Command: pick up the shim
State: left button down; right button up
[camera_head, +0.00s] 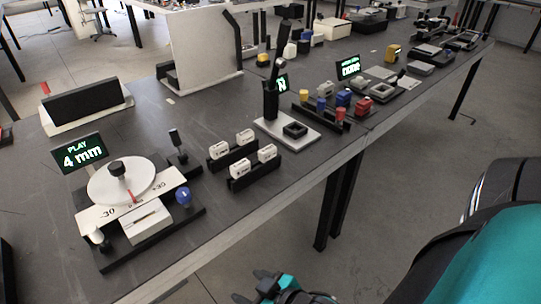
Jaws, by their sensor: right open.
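Several small white blocks with dark markings, which look like the shims, stand in two short black racks (254,179) on the dark table. One white block (219,149) is at the left of the back rack and another (267,153) is at the right of the front rack. The markings are too small to read. My right gripper (254,285) is at the bottom edge of the view, in front of the table and well apart from the racks. It is open and empty. My left gripper is out of view.
A device with a round white dial (121,181) and a "PLAY 4 mm" display (81,153) stands left of the racks. A white base with a black upright lever (271,98) stands behind right. Coloured parts (341,98) are farther right. The table's front edge lies between my gripper and the racks.

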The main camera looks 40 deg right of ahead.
aim_at(267, 153)
jog(key=z, duration=1.25)
jog(key=i+l, duration=0.15)
jog(key=l, duration=0.15)
jog(key=i+l, duration=0.1)
jog(key=l, duration=0.2)
jog(key=i+l, duration=0.15)
jog(key=l, duration=0.2)
jog(key=i+l, duration=0.15)
jog(key=l, duration=0.15)
jog(key=i+l+u, duration=0.1)
jog(key=l+u, duration=0.5)
jog(key=u, duration=0.15)
jog(key=i, duration=0.05)
